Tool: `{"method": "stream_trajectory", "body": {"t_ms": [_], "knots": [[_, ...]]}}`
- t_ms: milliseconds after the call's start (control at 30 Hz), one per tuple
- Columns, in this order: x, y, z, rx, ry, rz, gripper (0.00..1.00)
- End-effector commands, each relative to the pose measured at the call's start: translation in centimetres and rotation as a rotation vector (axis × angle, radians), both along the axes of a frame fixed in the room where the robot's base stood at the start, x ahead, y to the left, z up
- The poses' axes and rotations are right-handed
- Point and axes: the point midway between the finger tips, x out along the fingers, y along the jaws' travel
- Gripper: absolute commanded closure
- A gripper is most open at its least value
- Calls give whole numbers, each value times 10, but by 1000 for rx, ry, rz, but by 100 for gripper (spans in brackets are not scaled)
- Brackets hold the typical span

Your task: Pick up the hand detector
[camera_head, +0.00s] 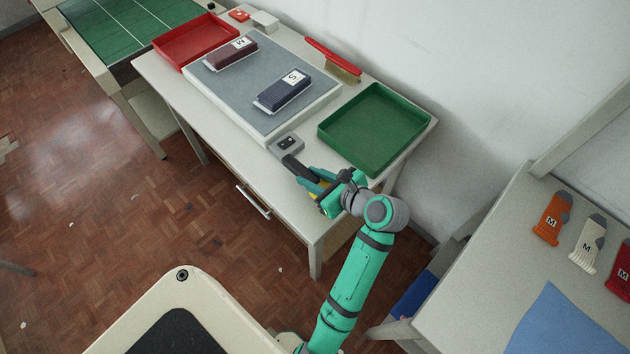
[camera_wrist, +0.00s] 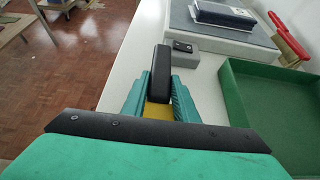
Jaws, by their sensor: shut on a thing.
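The hand detector shows as a dark paddle (camera_head: 296,166) with a yellow part at my end of it. My gripper (camera_head: 315,181) has its teal fingers on either side of the detector and is shut on it, near the table's front right corner. In the wrist view the dark block (camera_wrist: 161,68) points away from me between the fingers (camera_wrist: 161,90), with the yellow part (camera_wrist: 158,112) nearer the palm. The fingers hide part of its sides. I cannot tell whether it touches the table.
A small grey box (camera_head: 286,145) stands just beyond the detector's far end. A green tray (camera_head: 342,156) is close on the right. A grey mat (camera_head: 240,89) bears two dark packs, and a red tray (camera_head: 185,57) stands behind. The white table's (camera_head: 225,142) front strip is clear.

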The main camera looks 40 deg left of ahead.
Motion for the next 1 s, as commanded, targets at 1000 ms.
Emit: {"method": "stream_trajectory", "body": {"t_ms": [1000], "knots": [[-122, 44, 86, 1, -1, -1, 100]]}}
